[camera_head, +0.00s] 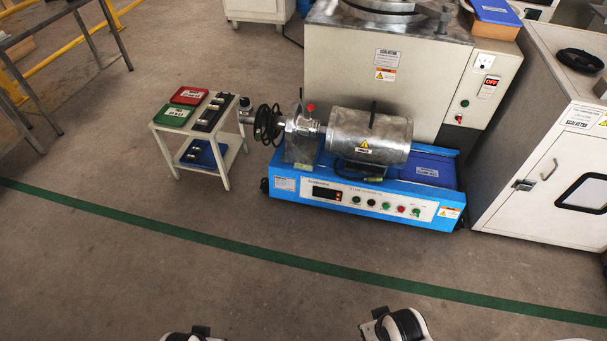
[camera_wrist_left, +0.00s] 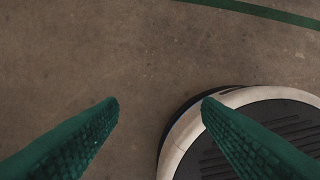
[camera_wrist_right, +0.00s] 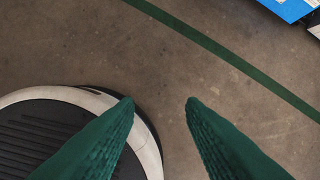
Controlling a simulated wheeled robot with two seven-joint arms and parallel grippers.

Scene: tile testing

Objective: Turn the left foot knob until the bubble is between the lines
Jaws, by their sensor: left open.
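The blue-based test machine (camera_head: 330,190) with a steel drum (camera_head: 372,137) stands on the floor in the middle of the head view. A small dark foot (camera_head: 264,186) shows at its lower left corner; I cannot make out a knob shape on it. No bubble or lines can be made out. In the left wrist view my left gripper (camera_wrist_left: 160,102) is open and empty above bare floor. In the right wrist view my right gripper (camera_wrist_right: 160,98) is open and empty. Both are well apart from the machine.
A small white cart (camera_head: 226,170) with red and green trays stands left of the machine. A large cream machine (camera_head: 430,85) is behind it and a white cabinet (camera_head: 535,180) at right. The floor in front is clear, crossed by a green line (camera_head: 230,245).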

